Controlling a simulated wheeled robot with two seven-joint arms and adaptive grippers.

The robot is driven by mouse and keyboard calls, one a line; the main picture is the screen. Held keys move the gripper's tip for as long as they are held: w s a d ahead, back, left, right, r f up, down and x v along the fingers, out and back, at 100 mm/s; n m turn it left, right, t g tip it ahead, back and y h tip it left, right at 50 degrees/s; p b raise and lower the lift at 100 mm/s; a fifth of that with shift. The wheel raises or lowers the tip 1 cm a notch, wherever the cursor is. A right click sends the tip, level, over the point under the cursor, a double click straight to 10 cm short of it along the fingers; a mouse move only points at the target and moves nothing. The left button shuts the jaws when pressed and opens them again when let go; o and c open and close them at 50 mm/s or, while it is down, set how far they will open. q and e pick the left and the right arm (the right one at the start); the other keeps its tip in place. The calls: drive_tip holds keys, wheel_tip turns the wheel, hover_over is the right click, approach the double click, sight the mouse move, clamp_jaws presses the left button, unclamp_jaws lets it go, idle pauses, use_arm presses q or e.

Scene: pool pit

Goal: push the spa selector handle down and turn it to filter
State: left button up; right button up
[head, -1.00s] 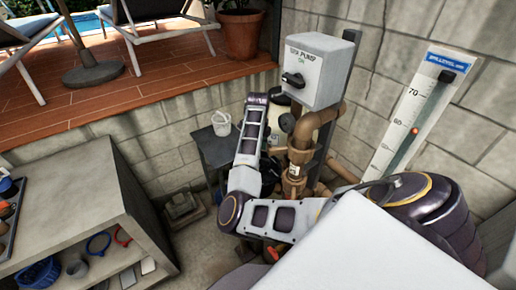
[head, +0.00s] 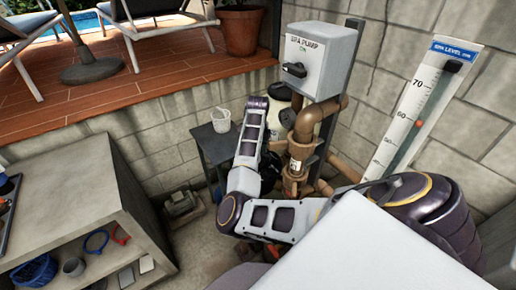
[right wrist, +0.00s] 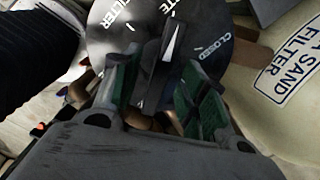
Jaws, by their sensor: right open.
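The round grey selector dial (right wrist: 97,42) fills the top of the right wrist view, with FILTER at its upper left and CLOSED at its right. The black handle (right wrist: 150,62) crosses it, and its white pointer mark lies left of CLOSED. My right gripper (right wrist: 160,90) is open, with green-padded fingers on either side of the handle's near end. I cannot tell whether they touch it. In the head view my right forearm hides most of the valve area. My left gripper is not in view.
A cream sand filter tank (right wrist: 285,90) stands right of the dial. The grey spa pump box (head: 322,58) sits above brown pipes (head: 318,118). A level gauge (head: 425,105) leans on the block wall. A small table with a white bucket (head: 221,122) and concrete shelving (head: 75,205) stand left.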

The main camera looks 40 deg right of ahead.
drive_tip(key=shift+r+p, duration=1.45)
drive_tip(key=shift+r, duration=0.85)
drive_tip(key=shift+w, duration=0.1)
